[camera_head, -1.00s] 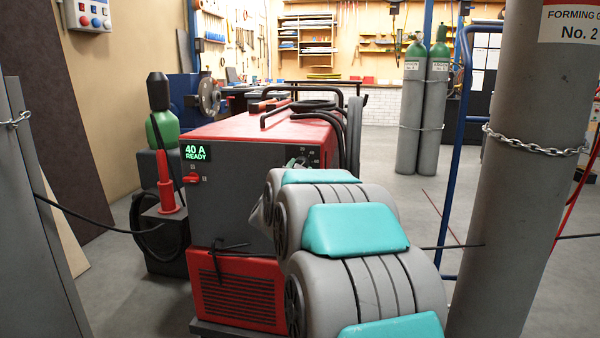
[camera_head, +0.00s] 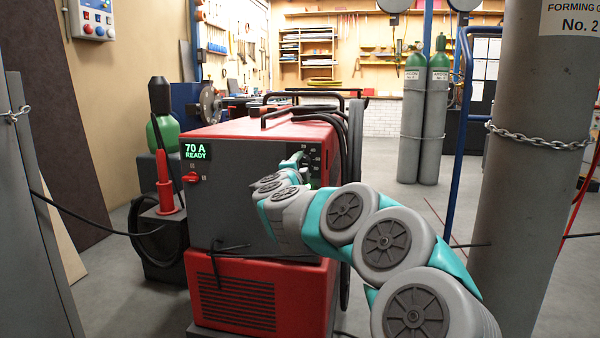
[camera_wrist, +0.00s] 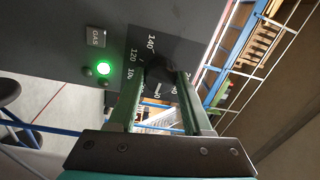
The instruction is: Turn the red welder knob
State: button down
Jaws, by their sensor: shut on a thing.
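The red welder (camera_head: 270,128) stands at the middle of the head view, with a dark grey front panel. Its display (camera_head: 195,151) reads 70 A READY. A dark, round knob (camera_wrist: 157,70) sits on a black dial plate with white numbers in the wrist view; it looks black, not red. My gripper (camera_wrist: 160,76) is shut on this knob, with one green finger on each side. In the head view my gripper (camera_head: 299,160) is at the panel's upper right, and the knob is hidden there. A small red switch (camera_head: 191,178) sits under the display, apart from my gripper.
A grey gas cylinder (camera_head: 525,170) with a chain stands close on the right. Two green-topped cylinders (camera_head: 428,120) are behind. A black cable (camera_head: 100,227) runs left from the welder. A lit green lamp (camera_wrist: 103,69) is beside the dial, near a GAS label.

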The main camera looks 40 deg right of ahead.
jog(key=m+b, duration=0.3)
jog(key=m, duration=0.3)
jog(key=shift+f+m, duration=0.15)
jog(key=shift+m, duration=0.25)
jog(key=m+g+b, duration=0.1)
jog(key=m+b, duration=0.2)
jog(key=m, duration=0.3)
jog(key=shift+m, duration=0.3)
jog(key=shift+c, duration=1.7)
grip_release()
jog(key=shift+r, duration=0.2)
jog(key=v, duration=0.7)
jog(key=shift+s+a, duration=0.2)
jog(key=shift+a, duration=0.15)
